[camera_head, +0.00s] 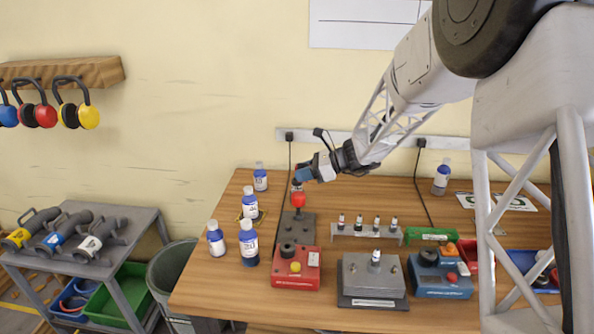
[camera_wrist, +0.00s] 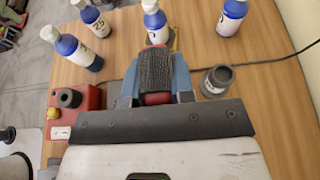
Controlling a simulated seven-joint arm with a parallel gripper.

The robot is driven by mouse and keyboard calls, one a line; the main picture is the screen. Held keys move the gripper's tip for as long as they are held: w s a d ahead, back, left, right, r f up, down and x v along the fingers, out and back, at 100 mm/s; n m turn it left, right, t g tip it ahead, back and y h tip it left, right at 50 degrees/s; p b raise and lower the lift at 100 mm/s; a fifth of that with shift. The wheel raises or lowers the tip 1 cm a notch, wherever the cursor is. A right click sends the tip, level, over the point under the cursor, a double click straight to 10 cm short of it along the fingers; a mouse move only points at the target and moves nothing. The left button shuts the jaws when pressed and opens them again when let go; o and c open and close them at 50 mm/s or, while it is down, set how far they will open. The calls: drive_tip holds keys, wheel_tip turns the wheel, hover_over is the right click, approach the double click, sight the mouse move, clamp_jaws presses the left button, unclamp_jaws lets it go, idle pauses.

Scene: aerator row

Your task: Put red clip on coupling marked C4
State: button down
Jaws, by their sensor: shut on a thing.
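My gripper (camera_head: 304,175) reaches in from the right above the back left of the table. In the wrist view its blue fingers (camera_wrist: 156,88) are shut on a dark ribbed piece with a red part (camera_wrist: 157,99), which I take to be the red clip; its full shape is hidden. Below the gripper in the head view is a red knob (camera_head: 299,199) over a dark grey plate (camera_head: 296,226). A grey rack (camera_head: 365,233) holds several small upright fittings (camera_head: 359,223). Their marks are too small to read, so I cannot tell which is C4.
Several white-and-blue bottles (camera_head: 249,243) stand left of the gripper. A red box (camera_head: 296,270), a grey block (camera_head: 373,281) and a blue box (camera_head: 440,280) line the front. A green piece (camera_head: 430,236) lies right of the rack. A grey pot (camera_wrist: 217,81) is right of the fingers.

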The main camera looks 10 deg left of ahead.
drive_tip(key=shift+w+a+f, duration=0.15)
drive_tip(key=shift+w+a, duration=0.3)
drive_tip(key=shift+w, duration=0.95)
drive_tip(key=shift+w+a+f, duration=0.1)
drive_tip(key=shift+w+a, duration=0.3)
drive_tip(key=shift+w, duration=0.95)
drive_tip(key=shift+w+a+f, duration=0.15)
drive_tip(key=shift+w+a, duration=0.3)
drive_tip(key=shift+w, duration=0.95)
drive_tip(key=shift+f, duration=0.15)
drive_tip(key=shift+f, duration=1.6)
drive_tip(key=shift+f, duration=0.15)
drive_tip(key=c, duration=1)
unclamp_jaws()
drive_tip(key=shift+d+r, duration=0.15)
drive_tip(key=shift+r, duration=0.05)
drive_tip(key=v, duration=1.1)
drive_tip(key=shift+d+r, duration=0.1)
drive_tip(key=shift+d, duration=0.25)
